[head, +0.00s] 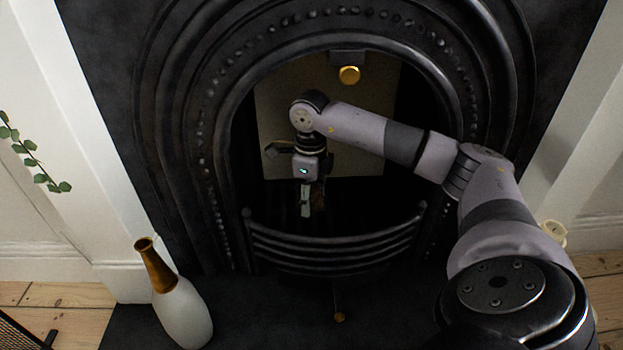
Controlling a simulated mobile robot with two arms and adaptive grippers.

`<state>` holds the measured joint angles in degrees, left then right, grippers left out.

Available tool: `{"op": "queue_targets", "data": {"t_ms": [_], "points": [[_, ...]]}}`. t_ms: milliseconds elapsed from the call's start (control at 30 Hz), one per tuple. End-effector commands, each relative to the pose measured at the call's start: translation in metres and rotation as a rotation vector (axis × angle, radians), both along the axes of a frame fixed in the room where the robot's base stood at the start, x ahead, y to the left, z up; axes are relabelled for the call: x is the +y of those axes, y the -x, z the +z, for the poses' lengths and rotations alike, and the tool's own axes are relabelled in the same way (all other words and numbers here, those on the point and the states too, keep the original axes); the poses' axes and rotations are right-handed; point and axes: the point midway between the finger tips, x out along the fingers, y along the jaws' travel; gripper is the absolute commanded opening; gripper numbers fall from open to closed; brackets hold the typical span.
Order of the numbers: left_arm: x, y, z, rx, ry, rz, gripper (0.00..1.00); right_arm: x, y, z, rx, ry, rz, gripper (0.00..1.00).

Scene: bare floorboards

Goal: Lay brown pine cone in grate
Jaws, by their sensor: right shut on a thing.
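My right arm reaches into the black arched fireplace from the right. My right gripper (311,208) points down inside the opening, above and behind the curved bars of the grate (335,250). It is shut on the brown pine cone (318,196), of which only a small dark brown part shows beside the fingers. The cone's lower side and the grate floor are too dark to make out, so I cannot tell whether the cone touches the grate. My left gripper is not in view.
A white vase with a brown-gold neck (184,305) stands on the dark hearth at the left. A brass knob (349,75) sits at the top of the opening. Green leaves (33,157) hang at the left edge. The hearth in front of the grate is mostly clear.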

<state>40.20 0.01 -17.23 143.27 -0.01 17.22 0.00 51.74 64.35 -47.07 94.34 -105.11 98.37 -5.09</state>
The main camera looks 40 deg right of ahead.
Motion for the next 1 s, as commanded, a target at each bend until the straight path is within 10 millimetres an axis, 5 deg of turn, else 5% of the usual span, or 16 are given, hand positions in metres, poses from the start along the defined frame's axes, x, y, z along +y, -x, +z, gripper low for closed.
{"op": "queue_targets", "data": {"t_ms": [267,1000], "points": [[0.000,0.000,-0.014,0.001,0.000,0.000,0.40,-0.023,-0.029,-0.002,-0.001,-0.002,-0.002,0.31],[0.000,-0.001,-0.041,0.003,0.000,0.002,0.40,-0.023,-0.028,-0.098,0.001,0.000,0.001,0.31]]}}
